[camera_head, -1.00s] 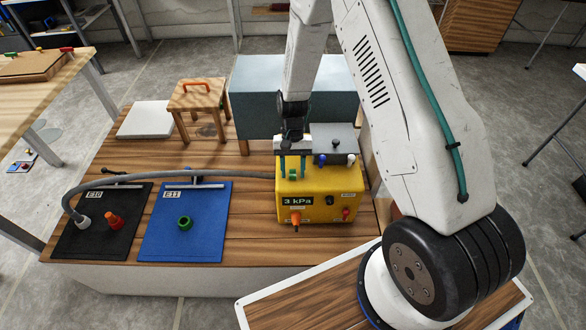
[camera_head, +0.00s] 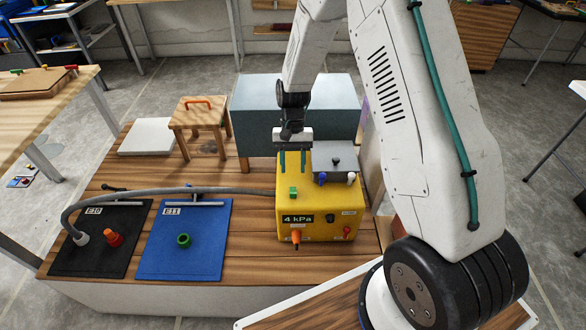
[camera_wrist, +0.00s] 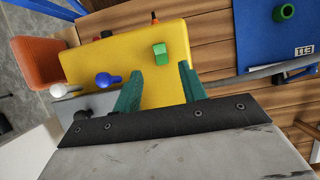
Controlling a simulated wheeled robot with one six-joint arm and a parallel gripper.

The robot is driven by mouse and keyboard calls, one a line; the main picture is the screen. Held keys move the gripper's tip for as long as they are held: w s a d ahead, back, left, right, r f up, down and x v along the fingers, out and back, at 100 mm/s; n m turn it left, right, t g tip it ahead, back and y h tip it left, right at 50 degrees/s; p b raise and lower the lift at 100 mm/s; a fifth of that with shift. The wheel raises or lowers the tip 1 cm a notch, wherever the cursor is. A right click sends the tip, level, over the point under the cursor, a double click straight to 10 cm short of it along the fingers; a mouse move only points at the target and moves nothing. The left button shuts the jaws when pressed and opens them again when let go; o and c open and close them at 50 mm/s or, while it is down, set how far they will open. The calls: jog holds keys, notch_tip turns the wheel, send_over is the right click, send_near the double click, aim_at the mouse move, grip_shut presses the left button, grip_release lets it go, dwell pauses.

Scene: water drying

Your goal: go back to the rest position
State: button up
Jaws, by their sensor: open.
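My gripper (camera_head: 292,160) hangs above the back part of the yellow box (camera_head: 290,208), its two green fingers apart with nothing between them. In the wrist view the open fingers (camera_wrist: 160,82) point over the yellow box (camera_wrist: 110,55), near a green knob (camera_wrist: 160,53). The green knob (camera_head: 293,192) stands on the box top, clear of the fingers. The box display (camera_head: 297,218) reads 4 kPa.
A grey hose (camera_head: 150,193) runs from the box to the black mat E10 (camera_head: 80,255). The blue mat E11 (camera_head: 210,260) holds a green ring. A grey-blue block (camera_head: 260,95), a wooden stool (camera_head: 200,112) and a white slab (camera_head: 147,137) stand behind.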

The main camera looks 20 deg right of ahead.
dwell(0.3)
jog(key=s+d+r+n+t+h, duration=0.1)
jog(key=s+r+n+t, duration=0.3)
jog(key=s+r, duration=2.4)
notch_tip(320, 180, up, 4)
jog(key=shift+s+d+r+n+t+h, duration=0.2)
jog(key=shift+d+n+t+h, duration=0.15)
jog(key=shift+t, duration=0.45)
